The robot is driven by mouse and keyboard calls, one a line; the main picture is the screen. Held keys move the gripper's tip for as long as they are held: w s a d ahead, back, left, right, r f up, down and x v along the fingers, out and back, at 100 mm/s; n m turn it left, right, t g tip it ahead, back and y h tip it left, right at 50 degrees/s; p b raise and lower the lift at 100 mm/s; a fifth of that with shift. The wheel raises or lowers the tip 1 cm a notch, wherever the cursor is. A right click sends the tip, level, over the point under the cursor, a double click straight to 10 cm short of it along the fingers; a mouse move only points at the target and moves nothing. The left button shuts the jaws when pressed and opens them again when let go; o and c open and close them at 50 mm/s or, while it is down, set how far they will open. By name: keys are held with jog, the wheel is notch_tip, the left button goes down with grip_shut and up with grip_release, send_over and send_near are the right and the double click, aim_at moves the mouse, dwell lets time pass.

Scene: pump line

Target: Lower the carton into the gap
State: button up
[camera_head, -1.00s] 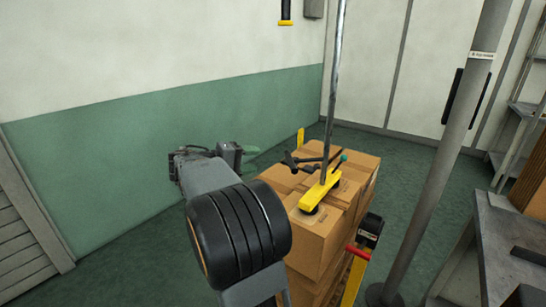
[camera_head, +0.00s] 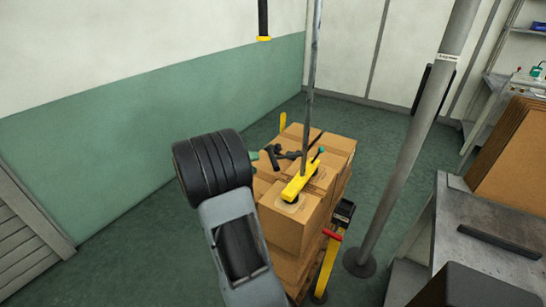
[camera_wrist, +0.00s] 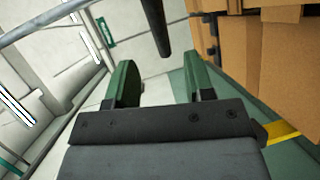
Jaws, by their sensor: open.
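A yellow lifter bar (camera_head: 300,181) hangs on a grey pole above the carton stack. Its round pad rests on the top of the front carton (camera_head: 285,226), which sits at the stack's near corner. A black handle (camera_head: 271,154) sticks out left from the lifter. My gripper (camera_wrist: 160,82) is open in the wrist view, its two green fingers apart with nothing gripped. A dark bar (camera_wrist: 157,25) shows beyond and between the fingertips; I cannot tell whether it is the handle. In the head view my arm hides most of the gripper. The gap cannot be made out.
A grey post (camera_head: 405,150) stands right of the stack. A yellow pallet-truck part with a red handle (camera_head: 332,235) is at its near side. A grey bench (camera_head: 475,225) fills the right. A black hose with a yellow end (camera_head: 263,20) hangs above. Floor at left is clear.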

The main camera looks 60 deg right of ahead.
aim_at(273, 157)
jog(key=p+x, duration=0.1)
jog(key=x, duration=0.7)
jog(key=shift+s+d, duration=0.2)
jog(key=shift+d, duration=0.15)
jog(key=shift+c, duration=0.2)
jog(key=shift+f, duration=0.1)
grip_shut()
